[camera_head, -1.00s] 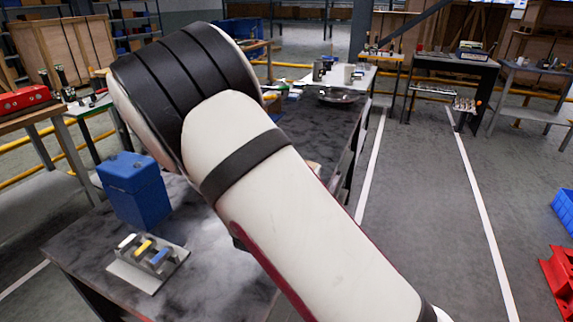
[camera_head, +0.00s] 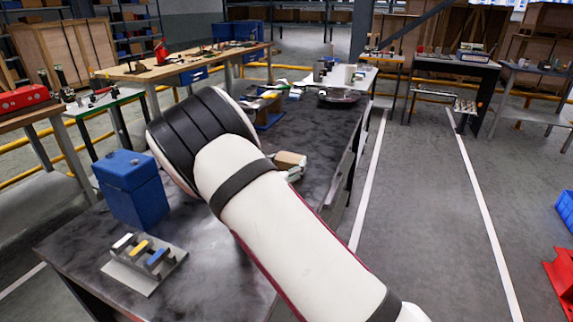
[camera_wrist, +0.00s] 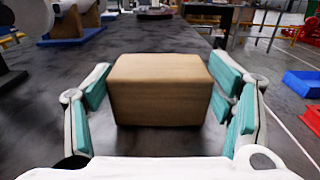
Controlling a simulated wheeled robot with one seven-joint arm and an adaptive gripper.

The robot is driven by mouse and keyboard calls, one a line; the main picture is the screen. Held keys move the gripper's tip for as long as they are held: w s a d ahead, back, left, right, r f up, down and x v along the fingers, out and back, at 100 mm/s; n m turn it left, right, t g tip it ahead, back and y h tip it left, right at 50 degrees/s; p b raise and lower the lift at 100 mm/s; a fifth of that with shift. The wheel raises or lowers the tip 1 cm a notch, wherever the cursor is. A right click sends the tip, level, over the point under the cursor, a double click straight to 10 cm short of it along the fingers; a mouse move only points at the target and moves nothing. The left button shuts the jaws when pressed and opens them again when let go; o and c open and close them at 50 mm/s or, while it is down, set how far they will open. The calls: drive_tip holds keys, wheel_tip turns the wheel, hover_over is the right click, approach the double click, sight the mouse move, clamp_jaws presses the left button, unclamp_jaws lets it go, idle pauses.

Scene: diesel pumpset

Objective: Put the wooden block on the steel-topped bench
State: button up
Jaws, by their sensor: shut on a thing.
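The wooden block (camera_wrist: 160,90) is a light tan box, centred between the pale green pads of my gripper (camera_wrist: 162,84) in the wrist view. My gripper is shut on it. In the head view the block (camera_head: 289,160) shows just beyond my forearm, with part of my gripper (camera_head: 297,171) at its right side. The bench with the dark, mottled steel top (camera_head: 205,245) stretches under my arm and the block. The bench top (camera_wrist: 150,42) also shows behind the block in the wrist view. I cannot tell whether the block touches the top.
A blue box (camera_head: 133,190) and a grey holder with coloured pieces (camera_head: 145,262) stand on the bench's near left. A blue-based fixture (camera_head: 268,115) and a round metal dish (camera_head: 338,96) lie farther along it.

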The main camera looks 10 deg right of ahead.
drive_tip(key=shift+f, duration=0.1)
drive_tip(key=o, duration=1.3)
